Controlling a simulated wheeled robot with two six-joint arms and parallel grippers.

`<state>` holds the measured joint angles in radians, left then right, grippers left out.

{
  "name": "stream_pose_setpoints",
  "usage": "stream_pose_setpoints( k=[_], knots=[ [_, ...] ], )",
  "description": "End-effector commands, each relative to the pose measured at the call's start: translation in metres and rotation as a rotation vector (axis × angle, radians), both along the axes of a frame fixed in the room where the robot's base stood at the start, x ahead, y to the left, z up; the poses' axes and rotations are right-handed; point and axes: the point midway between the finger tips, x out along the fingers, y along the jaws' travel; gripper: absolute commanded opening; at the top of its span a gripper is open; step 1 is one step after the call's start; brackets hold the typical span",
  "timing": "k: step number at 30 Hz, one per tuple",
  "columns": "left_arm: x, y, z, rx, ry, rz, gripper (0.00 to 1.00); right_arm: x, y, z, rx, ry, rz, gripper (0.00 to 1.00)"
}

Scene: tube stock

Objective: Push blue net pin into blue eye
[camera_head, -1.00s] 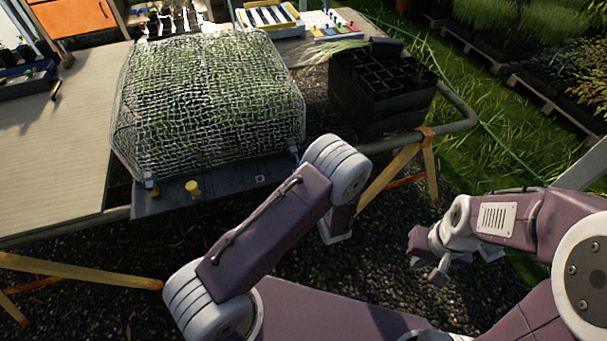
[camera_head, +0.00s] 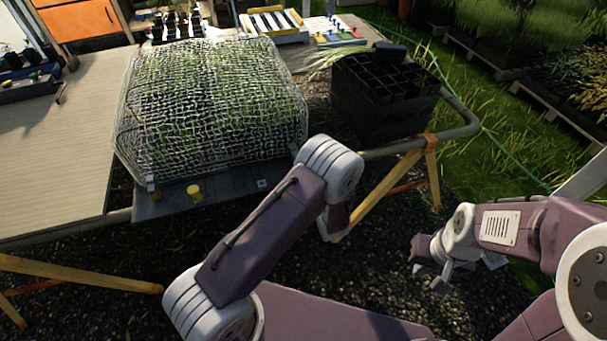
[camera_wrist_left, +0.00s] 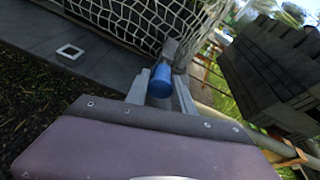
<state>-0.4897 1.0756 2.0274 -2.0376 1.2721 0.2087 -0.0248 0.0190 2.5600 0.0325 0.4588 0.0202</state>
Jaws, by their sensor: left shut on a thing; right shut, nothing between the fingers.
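The white net (camera_head: 210,115) covers green plants on a dark tray (camera_head: 165,207); it also shows in the left wrist view (camera_wrist_left: 125,18). My left gripper (camera_wrist_left: 159,88) is shut on the blue net pin (camera_wrist_left: 160,80), whose rounded blue end faces the wrist camera. A grey bracket (camera_wrist_left: 170,48) shows just beyond the pin, by the net's corner. I cannot tell whether the pin touches it. The blue eye cannot be made out. In the head view my left forearm hides the left fingers and pin. My right gripper (camera_head: 440,278) is shut and empty above the gravel, away from the tray.
A yellow pin (camera_head: 194,193) stands at the tray's front edge, with a white square mark (camera_head: 262,183) to its right. A stack of black cell trays (camera_head: 383,95) stands right of the net. A rail (camera_head: 410,140) and wooden trestle (camera_head: 400,185) lie close by my left arm.

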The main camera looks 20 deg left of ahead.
Motion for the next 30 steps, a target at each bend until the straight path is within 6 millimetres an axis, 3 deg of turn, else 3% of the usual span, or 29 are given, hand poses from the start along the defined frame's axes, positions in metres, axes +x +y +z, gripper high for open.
stream_pose_setpoints(
  k=[15, 16, 18, 26, 30],
  knots=[
    [0.0108, 0.0074, -0.0001, 0.000, 0.000, 0.000, 0.00, 0.0000, 0.0000, -0.0033, 0.000, 0.000, 0.000, 0.00],
    [0.0108, 0.0072, 0.0001, 0.000, 0.000, 0.000, 0.35, 0.0000, 0.0000, -0.0030, 0.000, 0.000, 0.000, 0.00],
    [0.0106, 0.0071, 0.0001, 0.000, 0.000, 0.000, 0.54, 0.0000, 0.0001, -0.0029, 0.000, 0.000, 0.000, 0.00],
    [0.0105, 0.0071, -0.0001, -0.001, 0.001, 0.000, 0.58, 0.0000, 0.0001, -0.0029, 0.000, 0.000, 0.000, 0.00],
    [0.0105, 0.0071, -0.0001, -0.001, 0.001, 0.000, 0.96, 0.0000, 0.0000, -0.0029, 0.000, 0.000, 0.000, 0.00]
  ],
)
